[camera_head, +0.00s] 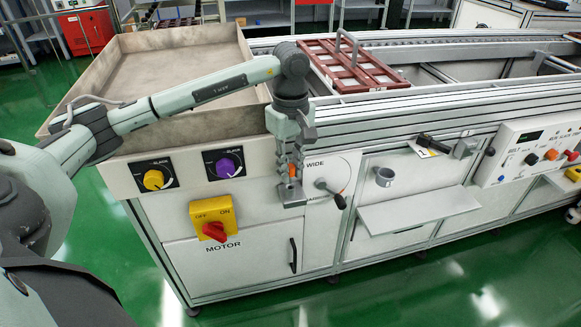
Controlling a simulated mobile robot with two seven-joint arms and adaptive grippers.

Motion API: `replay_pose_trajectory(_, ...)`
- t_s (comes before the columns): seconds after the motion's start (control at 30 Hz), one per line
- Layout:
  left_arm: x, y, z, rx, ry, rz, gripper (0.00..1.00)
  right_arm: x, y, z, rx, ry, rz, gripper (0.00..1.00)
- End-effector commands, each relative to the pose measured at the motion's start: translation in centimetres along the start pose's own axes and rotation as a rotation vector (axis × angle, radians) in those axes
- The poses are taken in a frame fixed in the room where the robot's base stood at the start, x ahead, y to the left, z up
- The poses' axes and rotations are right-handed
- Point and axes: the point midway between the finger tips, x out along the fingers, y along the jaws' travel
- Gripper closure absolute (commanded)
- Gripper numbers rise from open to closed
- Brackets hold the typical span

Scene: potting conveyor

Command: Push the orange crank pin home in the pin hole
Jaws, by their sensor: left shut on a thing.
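My left gripper (292,188) points down in front of the white cabinet panel, at the left side of the plate marked WIDE. It is shut on the orange crank pin, whose orange part (293,170) shows between the fingers. The fingers hide the rest of the pin and the panel behind it, so I cannot tell how deep the pin sits. The pin hole is not visible. My right gripper is not in view.
Left of the gripper are a purple knob (226,167), a yellow knob (154,180) and a yellow motor switch box (213,218). A grey cup-like holder (384,177) and a white shelf (419,209) stick out to the right. A large tray (164,90) sits above, behind my left arm.

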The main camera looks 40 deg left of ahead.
Motion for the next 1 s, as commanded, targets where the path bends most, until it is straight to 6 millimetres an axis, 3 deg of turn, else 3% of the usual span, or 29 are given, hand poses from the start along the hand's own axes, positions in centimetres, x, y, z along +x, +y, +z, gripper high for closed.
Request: replay_pose_trajectory(1.0,1.6,0.0,0.0,0.000,0.000,0.000,1.00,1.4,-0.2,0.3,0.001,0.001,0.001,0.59)
